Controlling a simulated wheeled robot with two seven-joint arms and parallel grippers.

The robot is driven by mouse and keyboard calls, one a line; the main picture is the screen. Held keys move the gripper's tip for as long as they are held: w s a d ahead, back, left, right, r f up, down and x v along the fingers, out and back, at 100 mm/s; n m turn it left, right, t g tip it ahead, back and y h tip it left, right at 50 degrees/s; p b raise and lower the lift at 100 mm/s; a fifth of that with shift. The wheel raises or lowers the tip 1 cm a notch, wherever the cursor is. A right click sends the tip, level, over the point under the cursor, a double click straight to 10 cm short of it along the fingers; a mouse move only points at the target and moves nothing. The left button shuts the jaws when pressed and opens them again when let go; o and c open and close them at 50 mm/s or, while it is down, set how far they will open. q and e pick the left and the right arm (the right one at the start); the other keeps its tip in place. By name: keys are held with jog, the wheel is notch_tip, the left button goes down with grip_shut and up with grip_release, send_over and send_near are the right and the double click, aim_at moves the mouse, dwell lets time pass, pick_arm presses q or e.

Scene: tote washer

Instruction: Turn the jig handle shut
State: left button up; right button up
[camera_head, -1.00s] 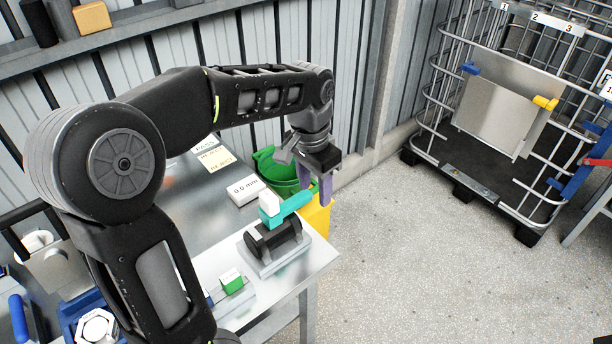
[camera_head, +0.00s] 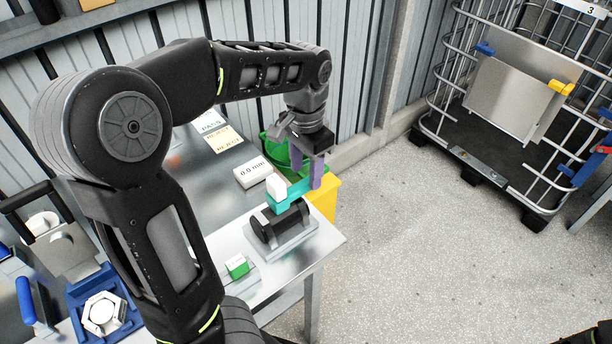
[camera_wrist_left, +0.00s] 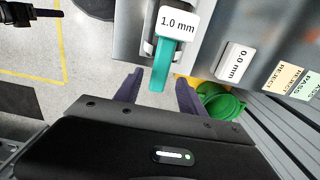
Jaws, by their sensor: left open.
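The jig is a black cylinder (camera_head: 284,228) on a grey base near the table's right corner. A teal handle (camera_head: 286,203) with a white block on top lies across it. In the left wrist view the teal handle (camera_wrist_left: 160,66) points toward my gripper, and the block (camera_wrist_left: 177,24) reads 1.0 mm. My left gripper (camera_head: 306,181) is open at the handle's free end. Its purple fingers stand on either side of the handle, with gaps visible in the left wrist view (camera_wrist_left: 158,78). A dark part at that view's top left corner may be my right gripper; its jaws are unclear.
A white 0.0 mm block (camera_head: 253,172) and PASS and REJECT cards (camera_head: 222,139) lie on the metal table. A green bin (camera_head: 275,151) and a yellow container (camera_head: 325,197) stand beyond the jig. A wire cage (camera_head: 440,105) stands right. Open floor lies between.

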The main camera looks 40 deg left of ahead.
pick_arm(q)
jog(key=shift+f, duration=1.4)
jog(key=shift+c, duration=0.6)
grip_shut()
